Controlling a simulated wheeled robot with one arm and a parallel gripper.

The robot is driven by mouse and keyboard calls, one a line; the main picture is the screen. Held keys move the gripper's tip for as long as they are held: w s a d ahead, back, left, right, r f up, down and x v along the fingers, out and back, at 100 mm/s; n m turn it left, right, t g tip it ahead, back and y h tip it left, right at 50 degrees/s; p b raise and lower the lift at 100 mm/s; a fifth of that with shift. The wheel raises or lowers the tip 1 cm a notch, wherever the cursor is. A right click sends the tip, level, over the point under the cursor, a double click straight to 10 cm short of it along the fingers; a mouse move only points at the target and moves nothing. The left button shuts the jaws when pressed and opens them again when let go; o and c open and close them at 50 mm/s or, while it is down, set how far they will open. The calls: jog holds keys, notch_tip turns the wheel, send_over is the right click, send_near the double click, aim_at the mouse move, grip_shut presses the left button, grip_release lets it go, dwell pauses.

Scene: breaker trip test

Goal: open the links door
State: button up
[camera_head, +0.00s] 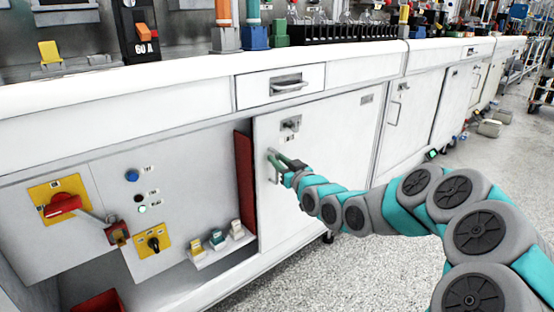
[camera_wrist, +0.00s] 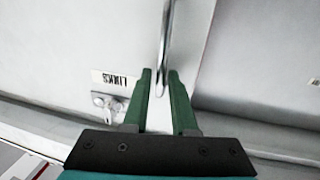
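The links door (camera_head: 335,150) is a white cabinet panel under the counter, and it looks closed or nearly so. Its upright metal handle (camera_head: 272,167) is near the left edge. In the wrist view the handle (camera_wrist: 166,45) runs down between the green fingers of my gripper (camera_wrist: 160,78). The fingers stand apart, with gaps visible beside the bar, so my gripper is open around or just before the handle. In the head view my gripper (camera_head: 284,168) is at the handle and partly covers it. An upside-down LINKS label (camera_wrist: 116,79) sits by a lock with a key (camera_wrist: 107,101).
A drawer (camera_head: 281,86) is above the door. A red upright panel (camera_head: 244,180) stands just left of it. The speckled floor in front is clear.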

jog(key=shift+w+a, duration=0.2)
jog(key=shift+w, duration=0.1)
grip_shut()
dwell(1.4)
